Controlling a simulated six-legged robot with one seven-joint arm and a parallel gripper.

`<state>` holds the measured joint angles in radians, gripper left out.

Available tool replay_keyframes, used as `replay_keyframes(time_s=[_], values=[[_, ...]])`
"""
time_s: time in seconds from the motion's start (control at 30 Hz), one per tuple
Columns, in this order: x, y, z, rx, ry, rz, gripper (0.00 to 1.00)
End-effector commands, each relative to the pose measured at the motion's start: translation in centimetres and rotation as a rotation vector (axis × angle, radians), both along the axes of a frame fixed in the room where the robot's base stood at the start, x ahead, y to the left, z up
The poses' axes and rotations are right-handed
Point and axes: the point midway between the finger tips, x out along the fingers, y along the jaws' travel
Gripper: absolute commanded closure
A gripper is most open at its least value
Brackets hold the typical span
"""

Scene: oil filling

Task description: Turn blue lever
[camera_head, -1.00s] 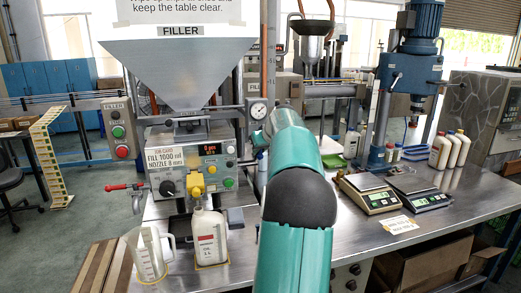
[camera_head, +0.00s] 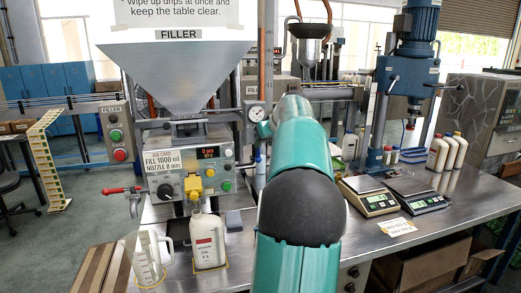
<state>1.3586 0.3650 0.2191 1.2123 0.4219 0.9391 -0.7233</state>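I cannot make out a blue lever in this view; my teal arm covers the area right of the filler. The filler machine (camera_head: 180,70) has a grey hopper and a control panel (camera_head: 215,165) with a lit display. A yellow nozzle valve (camera_head: 194,187) sits on its front, above a white oil bottle (camera_head: 208,240). A red-handled lever (camera_head: 122,190) sticks out at its left. My arm reaches forward to beside the pressure gauge (camera_head: 257,114). My gripper is hidden behind my own arm.
A clear measuring jug (camera_head: 148,260) stands left of the bottle. Two scales (camera_head: 368,197) and a paper label (camera_head: 397,227) lie on the steel table right of my arm. A blue drill press (camera_head: 402,80) and several white bottles stand farther back. The front right table is mostly clear.

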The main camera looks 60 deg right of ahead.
Motion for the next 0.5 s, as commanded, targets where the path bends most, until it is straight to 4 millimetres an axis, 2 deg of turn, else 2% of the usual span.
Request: replay_keyframes(time_s=[0.1,0.23,0.5], values=[[-1.6,1.0,2.0,-0.004,0.000,-0.001,0.63],[-2.8,1.8,3.4,-0.002,-0.001,-0.001,0.63],[-3.6,2.4,4.3,0.001,0.000,0.001,0.63]])
